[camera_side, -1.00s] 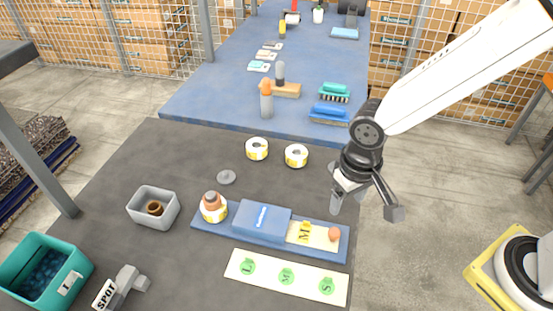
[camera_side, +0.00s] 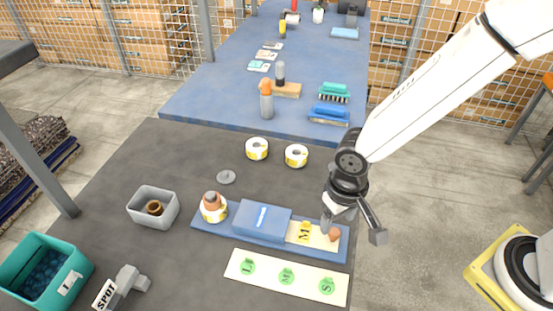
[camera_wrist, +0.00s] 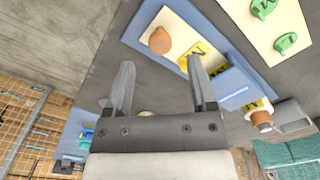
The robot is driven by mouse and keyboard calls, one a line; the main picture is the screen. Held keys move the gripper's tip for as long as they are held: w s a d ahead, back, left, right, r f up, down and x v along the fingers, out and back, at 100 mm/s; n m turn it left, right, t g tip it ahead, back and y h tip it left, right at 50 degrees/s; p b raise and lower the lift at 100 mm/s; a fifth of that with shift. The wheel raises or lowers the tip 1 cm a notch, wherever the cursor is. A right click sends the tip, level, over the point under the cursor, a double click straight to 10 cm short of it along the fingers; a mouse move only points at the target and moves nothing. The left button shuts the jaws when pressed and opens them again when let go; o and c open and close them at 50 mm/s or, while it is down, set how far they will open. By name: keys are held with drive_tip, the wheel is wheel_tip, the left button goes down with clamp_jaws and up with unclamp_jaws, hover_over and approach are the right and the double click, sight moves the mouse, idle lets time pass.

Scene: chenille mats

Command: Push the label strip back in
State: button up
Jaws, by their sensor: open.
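The label strip (camera_side: 318,237) is a cream strip with a yellow M mark and a round orange-brown knob (camera_side: 334,236) near its outer end. It sticks out from the right side of a blue block (camera_side: 262,222) on a blue base (camera_side: 342,251). In the wrist view the strip (camera_wrist: 177,23) and knob (camera_wrist: 160,41) lie beyond the fingertips. My gripper (camera_side: 346,229) is above the strip's outer end, close to the knob in the side view. In the wrist view my gripper (camera_wrist: 160,68) is open with nothing between its fingers. The strip's inner end is hidden in the block.
A cream card (camera_side: 287,277) with green L, M and S marks lies in front of the base. A tape roll with a brown knob (camera_side: 212,207) stands at the base's left end. Two tape rolls (camera_side: 296,155) lie behind. A grey bin (camera_side: 153,208) stands left.

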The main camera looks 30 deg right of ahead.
sight(335, 231)
drive_tip(key=shift+f, duration=1.9)
drive_tip(key=shift+c, duration=0.2)
clamp_jaws()
